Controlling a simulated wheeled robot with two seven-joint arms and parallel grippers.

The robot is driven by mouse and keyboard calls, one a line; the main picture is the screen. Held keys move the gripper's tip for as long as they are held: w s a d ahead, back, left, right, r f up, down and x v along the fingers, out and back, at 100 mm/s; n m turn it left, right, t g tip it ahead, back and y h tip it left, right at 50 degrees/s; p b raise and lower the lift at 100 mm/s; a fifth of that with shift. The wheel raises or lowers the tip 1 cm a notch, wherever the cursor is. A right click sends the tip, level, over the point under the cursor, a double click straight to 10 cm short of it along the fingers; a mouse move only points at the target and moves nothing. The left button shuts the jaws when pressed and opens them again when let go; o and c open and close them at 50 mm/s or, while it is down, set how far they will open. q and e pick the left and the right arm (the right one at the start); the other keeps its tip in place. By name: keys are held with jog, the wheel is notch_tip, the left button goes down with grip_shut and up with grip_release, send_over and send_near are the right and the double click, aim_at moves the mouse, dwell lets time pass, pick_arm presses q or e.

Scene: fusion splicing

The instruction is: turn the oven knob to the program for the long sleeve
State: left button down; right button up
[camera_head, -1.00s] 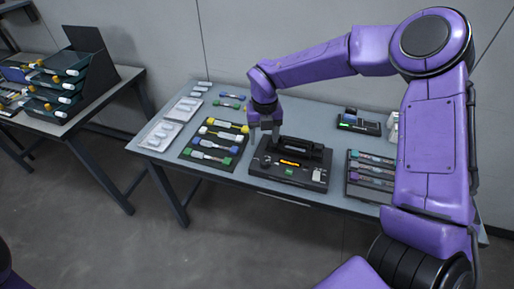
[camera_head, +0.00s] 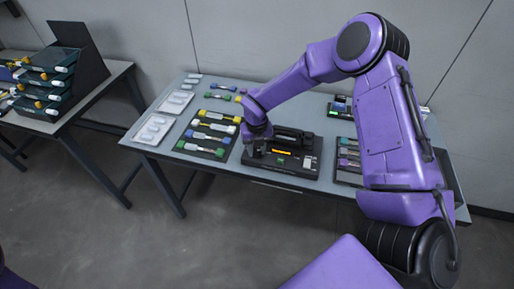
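The black splicer unit with the oven (camera_head: 283,172) sits near the front edge of the grey table. It has a lit orange strip and a small green mark on its front. My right gripper (camera_head: 256,150) points down at the left end of this unit, at or just above its top. The fingers are small and dark against the black unit, so I cannot tell whether they are open or shut. The knob cannot be made out; the gripper may cover it. My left gripper is not in view.
A dark tray of coloured connectors (camera_head: 208,135) lies just left of the unit. White blister packs (camera_head: 153,129) lie further left. Another tray (camera_head: 348,160) is to the right, partly behind my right arm. A rack of green trays (camera_head: 45,80) stands on the left table.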

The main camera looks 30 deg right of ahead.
jog(key=shift+c, duration=1.3)
jog(key=n, duration=0.6)
jog(key=shift+n, duration=0.3)
jog(key=shift+n+p, duration=0.5)
jog(key=shift+n, duration=1.7)
jog(key=o, duration=1)
